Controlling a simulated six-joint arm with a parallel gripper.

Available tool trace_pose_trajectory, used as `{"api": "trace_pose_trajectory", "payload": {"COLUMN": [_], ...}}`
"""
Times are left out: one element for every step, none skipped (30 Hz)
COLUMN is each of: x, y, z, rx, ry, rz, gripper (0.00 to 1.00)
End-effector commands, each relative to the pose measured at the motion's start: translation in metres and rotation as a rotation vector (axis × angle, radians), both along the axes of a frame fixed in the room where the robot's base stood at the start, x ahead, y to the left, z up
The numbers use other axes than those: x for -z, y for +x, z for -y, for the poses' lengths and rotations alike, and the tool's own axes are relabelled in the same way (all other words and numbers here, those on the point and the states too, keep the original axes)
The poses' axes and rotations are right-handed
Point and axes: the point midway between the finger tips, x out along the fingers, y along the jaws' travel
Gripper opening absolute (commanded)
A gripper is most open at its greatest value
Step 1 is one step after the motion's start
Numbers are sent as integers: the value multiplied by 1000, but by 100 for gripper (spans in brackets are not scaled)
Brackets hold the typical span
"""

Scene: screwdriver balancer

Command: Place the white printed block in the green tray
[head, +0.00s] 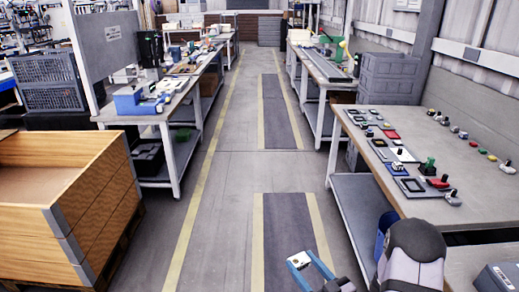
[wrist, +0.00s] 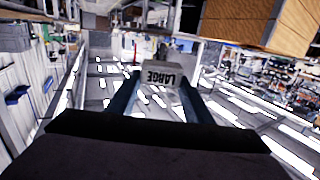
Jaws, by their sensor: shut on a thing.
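My gripper (head: 312,262) is at the bottom of the head view, over the aisle floor and left of the right-hand bench. It is shut on the white printed block (head: 299,260). In the wrist view the block (wrist: 158,76) sits between the two fingers (wrist: 160,98), with the dark word "LARGE" upside down on its face. I cannot make out a green tray for certain. A small green object (head: 428,166) stands on the right bench, and another green object (head: 183,134) lies on the lower shelf of the left bench.
The right bench (head: 465,178) holds several small trays and coloured parts. A dark blue bin (head: 384,232) is below its near edge. A large wooden crate (head: 85,205) stands at left. The left bench (head: 185,87) carries a blue device (head: 135,101). The aisle between is clear.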

Motion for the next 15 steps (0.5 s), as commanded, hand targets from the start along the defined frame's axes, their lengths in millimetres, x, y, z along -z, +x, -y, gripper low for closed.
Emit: {"api": "trace_pose_trajectory", "payload": {"x": [-11, -13, -16, -19, -21, -24, -27, -29, -32, -34, -36, -39, -40, -42, -45], "y": [2, 4, 5, 6, 7, 7, 7, 7, 6, 5, 5, 3, 2, 1, 0], "z": [-3, -3, -2, -1, 0, 1, 2, 4, 5, 7, 8, 10, 12, 13, 15], "rx": [36, 63, 98, 126, 151, 185, 211, 235, 265, 286, 308, 332, 350, 366, 387], "ry": [1, 1, 0, 1, 0, 1, 0, 0, 0, -1, -1, 0, -2, -1, 0], "rz": [-3, -3, -2, -2, -3, -2, -2, -2, -2, -1, -2, -1, -1, 0, 0], "gripper": [19, 19, 19, 19, 19, 19, 19, 19, 19, 19, 19, 19, 19, 19, 19]}}
